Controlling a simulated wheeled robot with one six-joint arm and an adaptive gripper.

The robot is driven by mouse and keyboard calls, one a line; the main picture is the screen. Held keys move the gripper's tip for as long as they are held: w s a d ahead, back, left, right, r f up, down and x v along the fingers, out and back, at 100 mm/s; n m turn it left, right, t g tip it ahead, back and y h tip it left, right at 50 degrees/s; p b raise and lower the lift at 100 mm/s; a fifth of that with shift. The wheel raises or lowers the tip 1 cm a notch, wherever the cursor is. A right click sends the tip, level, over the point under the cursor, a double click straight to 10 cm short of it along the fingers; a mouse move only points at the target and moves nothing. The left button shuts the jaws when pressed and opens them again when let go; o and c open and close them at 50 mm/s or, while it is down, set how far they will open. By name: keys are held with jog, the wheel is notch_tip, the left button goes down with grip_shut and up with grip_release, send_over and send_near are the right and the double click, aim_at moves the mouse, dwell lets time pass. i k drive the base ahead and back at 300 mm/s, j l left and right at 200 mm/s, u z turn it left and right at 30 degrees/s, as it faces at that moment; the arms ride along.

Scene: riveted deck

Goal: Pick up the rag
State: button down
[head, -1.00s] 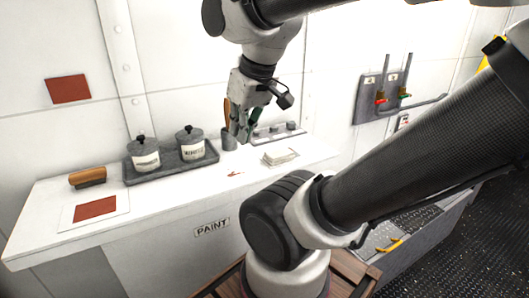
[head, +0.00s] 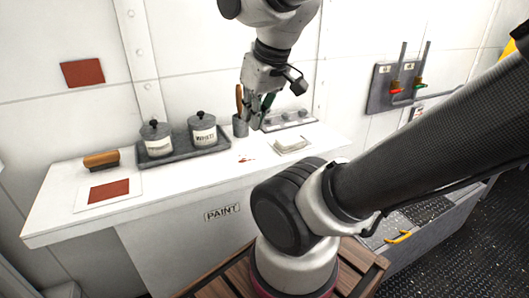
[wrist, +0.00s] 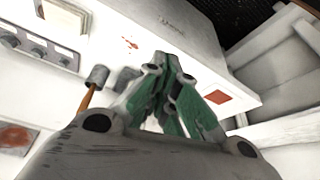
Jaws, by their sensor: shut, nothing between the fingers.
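The rag (head: 292,144) looks like a folded whitish cloth lying flat on the right part of the white counter (head: 190,178). A pale cloth edge, probably the rag, shows at the top left of the wrist view (wrist: 65,16). My gripper (head: 254,121) is shut and empty, pointing down above the counter, left of and behind the rag in the head view. In the wrist view the green-sided fingers (wrist: 167,66) come together, with nothing between them. The exact height of the fingertips is hard to tell.
A grey cup (head: 240,127) with a wooden-handled tool stands just left of my fingers. A panel with knobs (head: 288,120) lies behind the rag. A tray (head: 187,153) with two lidded pots, a brush (head: 101,160) and a red-painted sheet (head: 108,190) are farther left. Red spots mark the counter.

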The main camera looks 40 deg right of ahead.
aim_at(292, 142)
jog(key=l+z, duration=0.1)
jog(key=z, duration=1.05)
jog(key=i+j, duration=0.05)
